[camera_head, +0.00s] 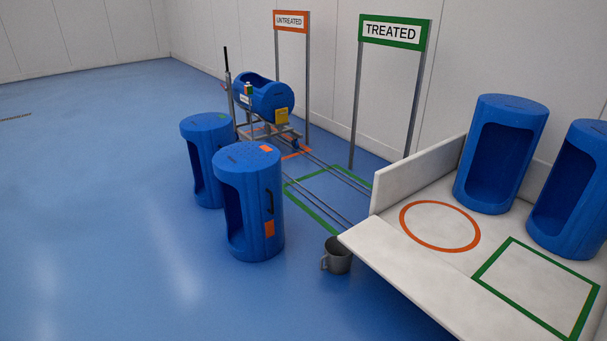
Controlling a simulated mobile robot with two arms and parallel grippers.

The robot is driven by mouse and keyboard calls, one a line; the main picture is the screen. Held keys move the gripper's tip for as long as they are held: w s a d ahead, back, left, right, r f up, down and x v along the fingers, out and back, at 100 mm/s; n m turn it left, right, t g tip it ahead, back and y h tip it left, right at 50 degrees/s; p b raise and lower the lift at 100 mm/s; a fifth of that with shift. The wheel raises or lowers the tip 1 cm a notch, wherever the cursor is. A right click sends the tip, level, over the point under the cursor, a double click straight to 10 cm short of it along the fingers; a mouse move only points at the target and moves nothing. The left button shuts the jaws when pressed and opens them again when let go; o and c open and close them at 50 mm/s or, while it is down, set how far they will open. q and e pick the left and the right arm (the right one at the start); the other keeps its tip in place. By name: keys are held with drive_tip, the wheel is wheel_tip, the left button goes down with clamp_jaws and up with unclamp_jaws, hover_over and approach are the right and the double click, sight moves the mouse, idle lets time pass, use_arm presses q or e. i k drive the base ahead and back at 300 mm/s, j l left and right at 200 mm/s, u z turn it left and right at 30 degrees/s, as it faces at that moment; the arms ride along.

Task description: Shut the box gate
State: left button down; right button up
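I cannot make out a box gate in the head view. A wheeled carrier (271,133) stands on floor rails at the back, with a blue tub (270,98) lying on its side on it. The tub has a yellow panel (281,116) on its end. A dark upright post (227,62) rises at the carrier's left, and a small red and green block (248,90) shows in front of the tub. Whether any part there is a gate, open or shut, I cannot tell. Neither of my grippers is in view.
Two blue tubs (262,195) (214,165) stand on the floor in front of the carrier. A grey mug-shaped pail (338,256) is beside the pale bench (395,243), which bears two more tubs (515,107) (598,180). UNTREATED (291,22) and TREATED (392,32) signs stand behind. The left floor is clear.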

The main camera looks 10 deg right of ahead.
sight(468, 311)
drive_tip(key=i+j+z, duration=0.1)
drive_tip(key=i+z, duration=0.35)
drive_tip(key=i+j+z, duration=0.2)
drive_tip(key=z, duration=0.3)
drive_tip(key=i+j+z, duration=0.65)
drive_tip(key=j+z, duration=0.25)
